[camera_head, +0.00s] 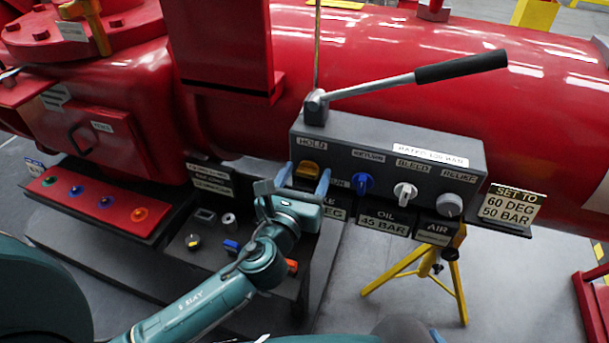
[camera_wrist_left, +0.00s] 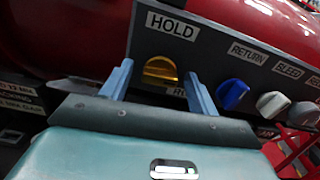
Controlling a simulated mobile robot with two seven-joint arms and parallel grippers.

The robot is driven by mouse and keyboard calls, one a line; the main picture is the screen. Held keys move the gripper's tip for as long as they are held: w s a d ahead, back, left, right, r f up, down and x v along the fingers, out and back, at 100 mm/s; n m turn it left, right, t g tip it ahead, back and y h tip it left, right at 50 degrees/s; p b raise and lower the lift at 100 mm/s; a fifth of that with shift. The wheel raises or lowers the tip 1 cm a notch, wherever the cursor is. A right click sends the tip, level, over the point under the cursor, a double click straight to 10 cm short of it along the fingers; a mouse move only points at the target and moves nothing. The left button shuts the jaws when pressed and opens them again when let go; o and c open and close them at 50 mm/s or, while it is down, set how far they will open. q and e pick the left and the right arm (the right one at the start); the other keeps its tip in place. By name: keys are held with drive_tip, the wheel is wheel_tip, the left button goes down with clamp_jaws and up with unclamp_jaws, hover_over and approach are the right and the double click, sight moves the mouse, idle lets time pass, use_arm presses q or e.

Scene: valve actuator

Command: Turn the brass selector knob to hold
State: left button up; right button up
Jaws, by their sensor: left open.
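The brass selector knob (camera_head: 308,169) is a yellow-gold knob at the left end of the grey control box (camera_head: 440,158), under a HOLD label (camera_head: 312,143). It also shows in the left wrist view (camera_wrist_left: 160,70), with the HOLD label (camera_wrist_left: 172,25) above it. My left gripper (camera_head: 304,178) is open in front of the knob. In the left wrist view its two blue fingers (camera_wrist_left: 158,82) stand on either side of the knob, apart from it. A label below the knob is partly hidden by the gripper. My right gripper is not seen.
A blue knob (camera_head: 362,183), a white knob (camera_head: 405,192) and a grey knob (camera_head: 449,205) sit to the right on the box. A lever with a black handle (camera_head: 461,66) rises above it. A lower panel (camera_head: 205,240) lies left, and a yellow tripod (camera_head: 412,270) stands below.

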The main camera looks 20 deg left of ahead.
use_arm(q)
drive_tip(key=c, duration=1)
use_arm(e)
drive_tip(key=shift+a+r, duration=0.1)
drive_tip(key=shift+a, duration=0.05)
